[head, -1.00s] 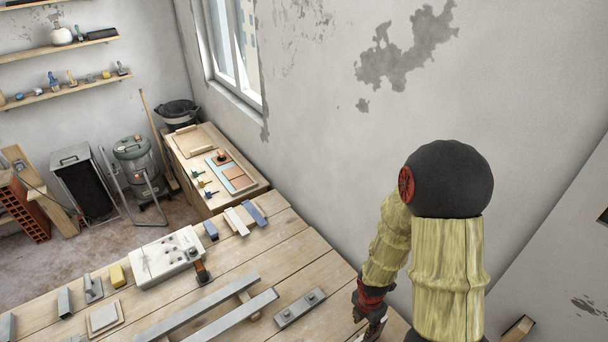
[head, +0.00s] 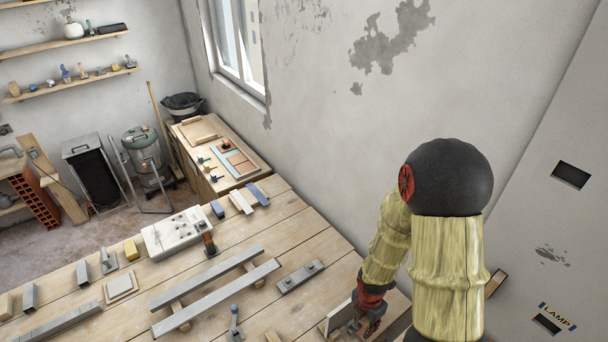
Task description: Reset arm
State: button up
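My arm, in a pale yellow sleeve with a dark round joint, rises at the right of the head view. My gripper (head: 366,318), red and black, hangs low at the near right end of the wooden workbench (head: 290,228). A pale flat board (head: 340,312) stands beside it; I cannot tell whether they touch. The fingers are small and partly hidden, so their opening and any grip are unclear.
The bench holds grey metal bars (head: 216,298), a white block (head: 178,232), a two-knobbed plate (head: 299,277) and a blue-topped tool (head: 234,322). A wall runs close along the right. A side cabinet (head: 215,160) and black bucket (head: 183,104) stand at the back.

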jog(key=w+a+r+n+t+y+b, duration=0.15)
jog(key=w+a+n, duration=0.25)
jog(key=n, duration=0.5)
jog(key=w+a+r+n+t+y, duration=0.2)
jog(key=w+a+r+n, duration=0.15)
jog(key=n, duration=0.55)
jog(key=s+a+r+n+g+y+b, duration=0.1)
jog(key=s+a+r+n+y+b, duration=0.4)
jog(key=n, duration=0.8)
jog(key=s+d+f+n+t+h+b, duration=0.3)
jog(key=s+d+n+h+b, duration=0.5)
jog(key=b, duration=2)
jog(key=s+d+n, duration=0.5)
jog(key=s+n, duration=0.2)
jog(key=s, duration=0.1)
jog(key=shift+f+n+b, duration=0.3)
jog(key=shift+f+n, duration=0.1)
